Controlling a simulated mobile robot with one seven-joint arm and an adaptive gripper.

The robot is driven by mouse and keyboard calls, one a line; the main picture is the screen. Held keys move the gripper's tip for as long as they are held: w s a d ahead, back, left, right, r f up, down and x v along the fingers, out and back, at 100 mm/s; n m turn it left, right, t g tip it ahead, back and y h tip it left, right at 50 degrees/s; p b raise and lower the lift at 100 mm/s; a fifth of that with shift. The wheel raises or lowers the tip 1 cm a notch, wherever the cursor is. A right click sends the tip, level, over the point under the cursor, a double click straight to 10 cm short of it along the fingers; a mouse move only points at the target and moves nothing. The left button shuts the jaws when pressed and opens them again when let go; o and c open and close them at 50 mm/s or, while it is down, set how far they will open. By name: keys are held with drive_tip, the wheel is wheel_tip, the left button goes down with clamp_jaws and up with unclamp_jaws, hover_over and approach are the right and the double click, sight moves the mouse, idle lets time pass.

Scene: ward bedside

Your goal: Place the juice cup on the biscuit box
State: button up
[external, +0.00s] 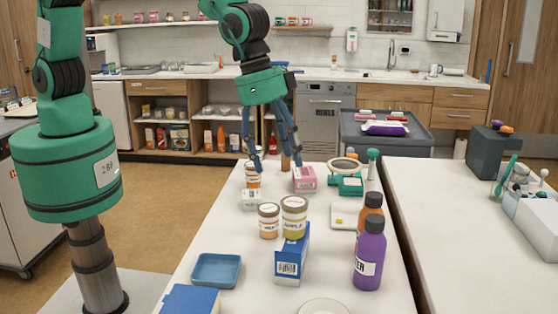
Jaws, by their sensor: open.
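My gripper (277,166) is open, pointing down over the far part of the white table. Its left finger is close to a small lidded cup with an orange label (252,181); I cannot tell whether they touch. Its right finger is near a pink box (305,180). Nearer the camera stand another white-lidded, orange-labelled cup (269,222) and a larger yellow-labelled one (293,218). The larger one appears at the far end of a blue and white box (291,257); whether on or behind it is unclear. The labels are too small to tell which is the juice cup or biscuit box.
A purple bottle (369,255) and an orange bottle (371,208) stand on the right. A blue tray (216,270), a blue box (190,300) and a white plate (324,307) are in front. A small white box (251,200) sits by the far cup. The front middle-left tabletop has free room.

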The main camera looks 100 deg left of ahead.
drive_tip(key=s+a+r+t, duration=0.1)
drive_tip(key=s+a+r, duration=0.7)
drive_tip(key=r, duration=0.3)
drive_tip(key=s+a+r, duration=0.7)
drive_tip(key=s+r, duration=0.2)
drive_tip(key=r, duration=0.3)
drive_tip(key=s+a+r, duration=0.1)
drive_tip(key=s+a, duration=0.2)
drive_tip(key=s, duration=0.5)
drive_tip(key=s+a+r+n+t, duration=0.1)
drive_tip(key=s+a+r, duration=0.1)
drive_tip(key=s, duration=0.7)
drive_tip(key=s+a+r, duration=0.1)
drive_tip(key=s+a, duration=0.3)
drive_tip(key=s, duration=0.4)
drive_tip(key=shift+s+a+r+n+t, duration=0.25)
drive_tip(key=shift+s+a+n+t, duration=0.05)
drive_tip(key=shift+s, duration=0.1)
